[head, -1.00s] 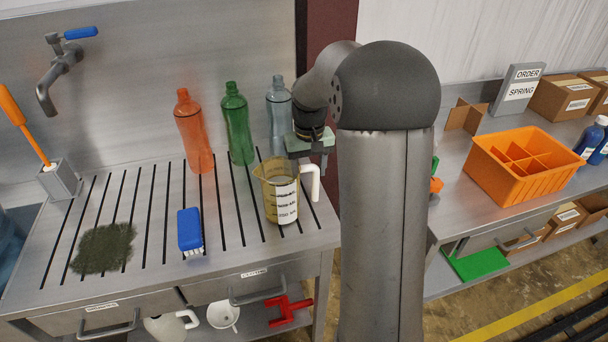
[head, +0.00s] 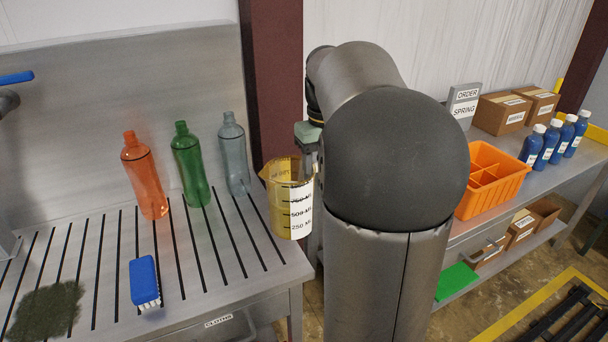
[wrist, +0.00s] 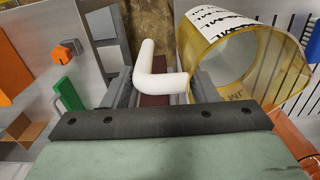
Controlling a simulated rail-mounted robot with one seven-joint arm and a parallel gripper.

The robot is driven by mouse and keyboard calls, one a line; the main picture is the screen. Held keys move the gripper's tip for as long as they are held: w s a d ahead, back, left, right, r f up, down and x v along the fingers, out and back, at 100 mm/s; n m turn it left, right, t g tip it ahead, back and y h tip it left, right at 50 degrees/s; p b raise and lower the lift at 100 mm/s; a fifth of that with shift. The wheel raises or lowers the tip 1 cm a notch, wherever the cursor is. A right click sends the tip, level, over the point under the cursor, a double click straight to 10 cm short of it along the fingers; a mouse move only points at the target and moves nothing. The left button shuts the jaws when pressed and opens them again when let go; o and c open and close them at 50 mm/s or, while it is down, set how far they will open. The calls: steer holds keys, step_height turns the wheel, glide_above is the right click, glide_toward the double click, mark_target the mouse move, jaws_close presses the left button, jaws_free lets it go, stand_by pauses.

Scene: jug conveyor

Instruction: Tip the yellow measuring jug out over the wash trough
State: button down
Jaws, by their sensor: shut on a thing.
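The yellow see-through measuring jug (head: 290,210) with a white scale label is upright in the head view, off the bench near its right end. My gripper (head: 312,160) is at its right side, partly hidden behind my arm. In the wrist view my gripper (wrist: 163,86) is shut on the white handle of the jug (wrist: 238,50). The jug's open rim shows there, and I see no contents through it. The slotted steel wash bench (head: 215,255) lies left of the jug, with part of a tap (head: 8,102) at the left edge. I cannot make out a separate trough basin.
Orange (head: 145,178), green (head: 190,168) and clear (head: 233,155) bottles stand at the back of the bench. A blue brush (head: 144,280) and a dark green pad (head: 45,310) lie in front. An orange crate (head: 490,180) and blue bottles (head: 548,142) stand on the right-hand bench.

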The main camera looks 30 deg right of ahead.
steer(key=shift+s+d+r, duration=0.2)
steer(key=shift+s+r, duration=0.05)
steer(key=shift+w+a, duration=0.1)
